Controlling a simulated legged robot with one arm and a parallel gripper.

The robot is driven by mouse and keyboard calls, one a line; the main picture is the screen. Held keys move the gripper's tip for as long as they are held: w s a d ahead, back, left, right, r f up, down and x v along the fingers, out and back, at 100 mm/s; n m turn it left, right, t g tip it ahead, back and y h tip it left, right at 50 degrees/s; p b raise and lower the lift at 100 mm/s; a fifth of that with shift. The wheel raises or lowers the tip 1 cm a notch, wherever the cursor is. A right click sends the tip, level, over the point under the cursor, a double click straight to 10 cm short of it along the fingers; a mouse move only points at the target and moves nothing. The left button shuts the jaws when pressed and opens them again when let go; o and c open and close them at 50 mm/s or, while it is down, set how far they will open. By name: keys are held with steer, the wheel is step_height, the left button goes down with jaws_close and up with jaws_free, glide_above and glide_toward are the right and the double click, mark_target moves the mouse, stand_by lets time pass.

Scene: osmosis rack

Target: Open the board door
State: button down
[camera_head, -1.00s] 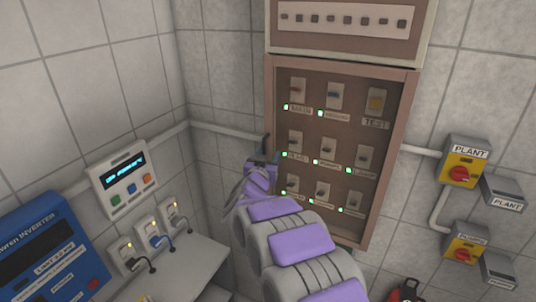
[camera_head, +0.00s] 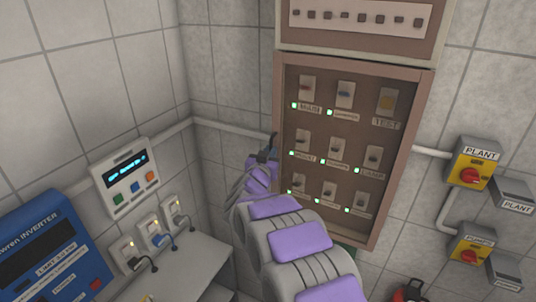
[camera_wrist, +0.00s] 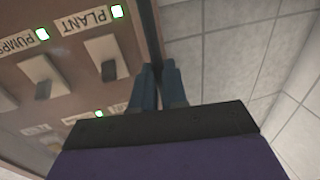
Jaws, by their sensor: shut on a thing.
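The board door (camera_head: 419,145) is a brown-framed, see-through front over rows of switches with green lights on the wall board. It looks flat against the board; I cannot tell if it is slightly ajar. My gripper (camera_head: 268,150) is at the door's left edge, about mid-height. In the wrist view my gripper's fingers (camera_wrist: 158,85) are close together at the edge of the brown door frame (camera_wrist: 145,40), shut on the door's edge or a handle there. The exact grip spot is hidden by the fingers.
A second board (camera_head: 360,22) sits directly above. Yellow switch boxes with red knobs (camera_head: 472,165) are on the right wall. On the left are a white control panel (camera_head: 128,178), sockets with plugs (camera_head: 155,236) and a blue inverter (camera_head: 48,255). A conduit (camera_head: 235,128) runs along the wall.

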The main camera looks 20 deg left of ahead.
steer(key=shift+f, duration=0.3)
steer(key=shift+s, duration=0.1)
